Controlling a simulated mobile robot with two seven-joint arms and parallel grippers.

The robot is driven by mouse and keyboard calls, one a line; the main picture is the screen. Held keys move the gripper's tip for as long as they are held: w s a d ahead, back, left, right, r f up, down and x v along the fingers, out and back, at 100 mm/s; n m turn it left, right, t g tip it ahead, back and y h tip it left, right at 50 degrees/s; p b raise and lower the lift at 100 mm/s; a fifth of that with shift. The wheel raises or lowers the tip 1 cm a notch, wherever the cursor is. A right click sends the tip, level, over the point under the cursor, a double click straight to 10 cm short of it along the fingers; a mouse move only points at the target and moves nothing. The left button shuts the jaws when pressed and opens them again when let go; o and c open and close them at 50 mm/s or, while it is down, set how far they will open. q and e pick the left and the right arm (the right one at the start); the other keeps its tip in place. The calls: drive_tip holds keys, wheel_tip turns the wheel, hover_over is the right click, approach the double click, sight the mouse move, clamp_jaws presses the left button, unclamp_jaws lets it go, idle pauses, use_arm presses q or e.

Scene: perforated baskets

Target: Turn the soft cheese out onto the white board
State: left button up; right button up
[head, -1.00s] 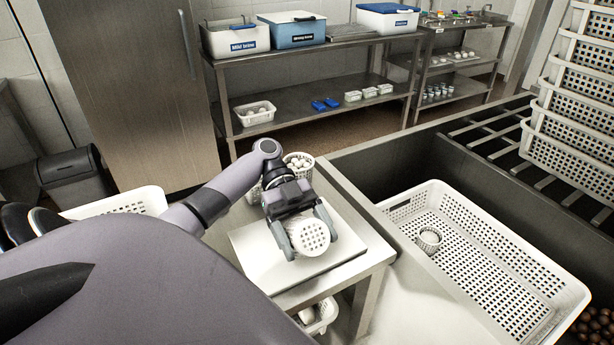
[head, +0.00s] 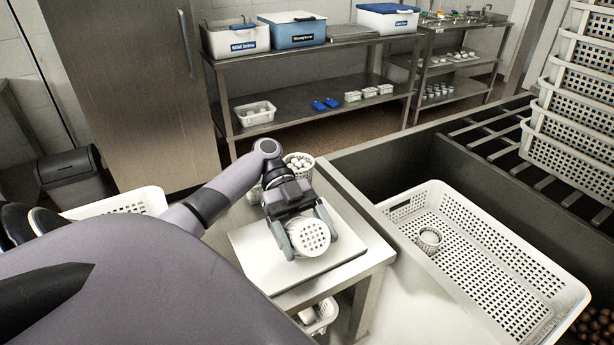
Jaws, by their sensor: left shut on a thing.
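My left gripper (head: 306,232) is shut on a small white perforated basket (head: 310,238), one finger on each side of it. The basket is turned over, with its dotted base facing up towards me, just over or on the white board (head: 335,262). I cannot tell whether its rim touches the board. The soft cheese is hidden; none shows on the bare part of the board. My right gripper is not in view.
A large white crate (head: 395,208) in the sink at the right holds another small basket (head: 429,239). A basket of white pieces (head: 298,161) stands behind my gripper. Stacked crates (head: 570,135) rise at the far right. A steel shelf (head: 300,98) stands behind.

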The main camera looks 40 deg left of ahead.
sight(307, 221)
use_arm(q)
drive_tip(key=shift+r, duration=0.2)
drive_tip(key=shift+r+p, duration=1)
drive_tip(key=shift+r, duration=0.25)
drive_tip(key=shift+r, duration=0.1)
drive_tip(key=shift+r, duration=1.9)
